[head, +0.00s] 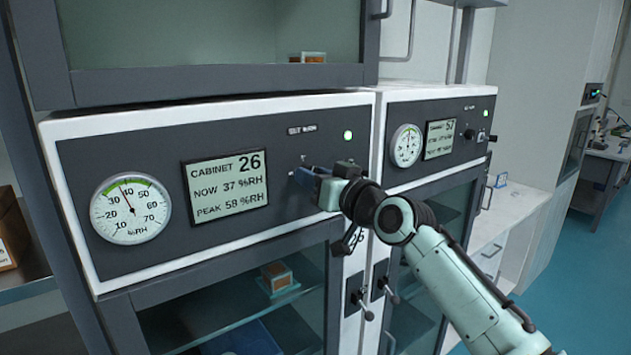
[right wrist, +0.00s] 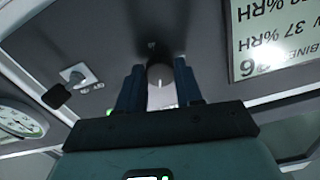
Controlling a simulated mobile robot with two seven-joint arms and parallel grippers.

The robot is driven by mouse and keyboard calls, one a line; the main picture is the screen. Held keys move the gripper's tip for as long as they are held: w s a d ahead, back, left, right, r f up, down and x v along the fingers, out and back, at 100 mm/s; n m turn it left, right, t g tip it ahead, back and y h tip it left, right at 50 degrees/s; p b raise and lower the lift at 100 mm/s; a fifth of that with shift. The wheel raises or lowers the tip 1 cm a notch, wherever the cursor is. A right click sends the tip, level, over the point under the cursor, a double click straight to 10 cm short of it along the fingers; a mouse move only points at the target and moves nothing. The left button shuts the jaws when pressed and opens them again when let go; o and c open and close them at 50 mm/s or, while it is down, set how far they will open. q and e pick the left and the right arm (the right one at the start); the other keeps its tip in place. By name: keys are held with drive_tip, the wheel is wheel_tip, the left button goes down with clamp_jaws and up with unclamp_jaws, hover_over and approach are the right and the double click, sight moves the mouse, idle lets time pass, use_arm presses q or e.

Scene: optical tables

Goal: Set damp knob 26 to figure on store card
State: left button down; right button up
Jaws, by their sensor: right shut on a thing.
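My right gripper (head: 304,176) is at the right part of the cabinet 26 panel (head: 230,130), with its blue fingers against the panel. In the right wrist view, its two fingers (right wrist: 160,92) are shut on a dark round knob (right wrist: 161,74) with a light face. The display (head: 226,186) reads cabinet 26, now 37 %RH, peak 58 %RH. The round %RH gauge (head: 130,208) is at the panel's left. I cannot pick out a readable store card. My left gripper is not in view.
The neighbouring cabinet has its own gauge (head: 407,146), display (head: 440,139) and knob (head: 470,134) to the right. Glass doors with handles (head: 362,303) lie below. A wooden box (head: 12,228) with a white label stands at the far left. Blue floor is open at the right.

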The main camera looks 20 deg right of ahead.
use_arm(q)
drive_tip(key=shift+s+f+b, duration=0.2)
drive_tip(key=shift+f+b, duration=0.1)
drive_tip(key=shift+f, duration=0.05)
use_arm(e)
drive_tip(key=shift+r+n, duration=0.1)
drive_tip(key=shift+n, duration=2.1)
drive_tip(key=o, duration=1)
drive_tip(key=shift+o, duration=0.2)
use_arm(q)
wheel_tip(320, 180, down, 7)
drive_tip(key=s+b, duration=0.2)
drive_tip(key=b, duration=0.4)
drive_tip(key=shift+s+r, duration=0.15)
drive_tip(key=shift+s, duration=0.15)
use_arm(e)
drive_tip(key=v, duration=1.3)
drive_tip(key=shift+s, duration=0.15)
